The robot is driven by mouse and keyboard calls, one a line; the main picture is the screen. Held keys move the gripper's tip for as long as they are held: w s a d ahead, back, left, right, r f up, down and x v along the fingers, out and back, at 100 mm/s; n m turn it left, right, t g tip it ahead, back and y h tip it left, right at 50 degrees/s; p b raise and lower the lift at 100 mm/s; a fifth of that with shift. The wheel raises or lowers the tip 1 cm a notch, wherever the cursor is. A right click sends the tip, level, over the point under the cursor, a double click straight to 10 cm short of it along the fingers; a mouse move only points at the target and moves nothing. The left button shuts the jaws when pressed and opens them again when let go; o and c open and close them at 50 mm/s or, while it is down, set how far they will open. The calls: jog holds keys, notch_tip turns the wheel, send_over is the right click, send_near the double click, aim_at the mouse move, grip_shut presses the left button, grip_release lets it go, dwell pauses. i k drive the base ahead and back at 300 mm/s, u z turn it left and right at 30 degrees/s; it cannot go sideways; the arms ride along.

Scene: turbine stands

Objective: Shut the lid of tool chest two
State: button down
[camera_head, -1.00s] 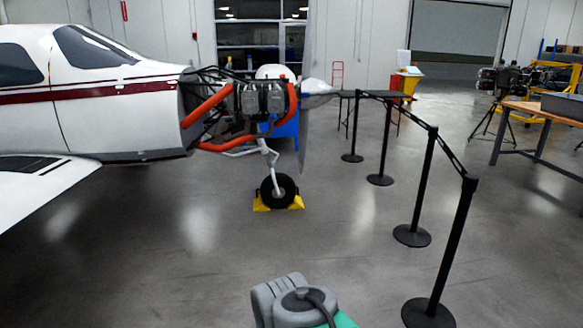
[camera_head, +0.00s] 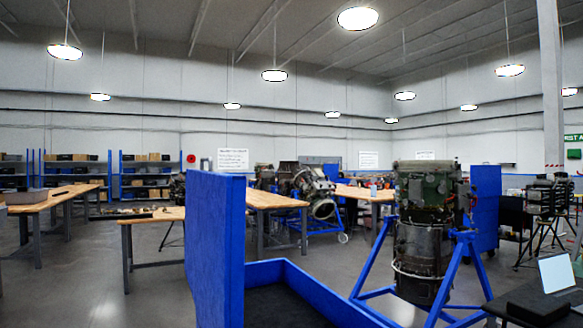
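A large blue chest stands close in front of me at the bottom middle, with its blue rim (camera_head: 330,300) around a dark interior. Its blue lid (camera_head: 215,250) stands upright, open, on the left side. I see no number on it, so I cannot tell whether it is tool chest two. Another upright blue panel (camera_head: 486,205) stands farther back at the right, behind an engine; what it belongs to is hidden. My gripper is not in view.
An engine on a blue stand (camera_head: 462,268) is just right of the chest. A laptop (camera_head: 558,273) sits on a dark surface at the lower right. Wooden benches (camera_head: 150,215) stand left and behind. Open floor (camera_head: 120,300) lies left of the lid.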

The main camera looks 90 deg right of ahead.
aim_at(214, 238)
jog(key=z, duration=1.5)
jog(key=i, duration=1.95)
